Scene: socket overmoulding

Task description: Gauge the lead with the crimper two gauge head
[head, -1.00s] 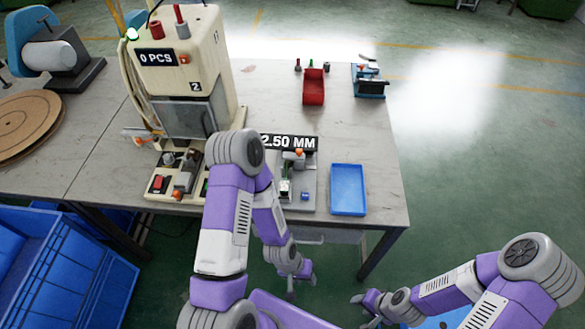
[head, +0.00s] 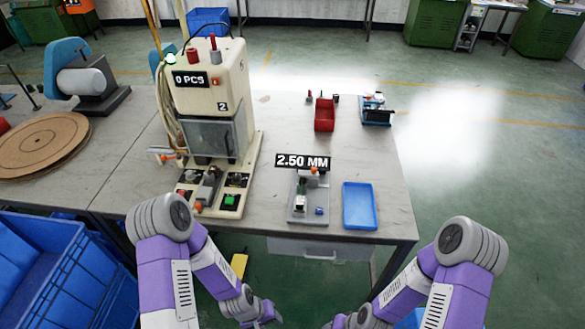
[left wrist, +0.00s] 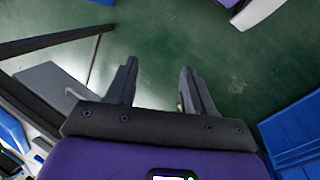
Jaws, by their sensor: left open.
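Crimper two (head: 212,100), a cream machine marked "2" with a "0 PCS" display, stands on the table left of centre. The gauge (head: 309,195), a small grey stand with a dark part and an orange-topped part, sits to its right, under a "2.50 MM" sign (head: 302,161). I cannot make out the lead for certain. My left gripper (head: 256,313) is below the table's front edge; in the left wrist view (left wrist: 157,78) its fingers are apart with nothing between them. My right gripper (head: 345,321) is at the bottom edge, partly cut off, its jaws unclear.
A blue tray (head: 360,206) lies right of the gauge. A red bin (head: 324,115) and a blue-black device (head: 376,110) stand farther back. A round brown board (head: 40,145) lies at left. Blue crates (head: 75,280) stand on the floor at left.

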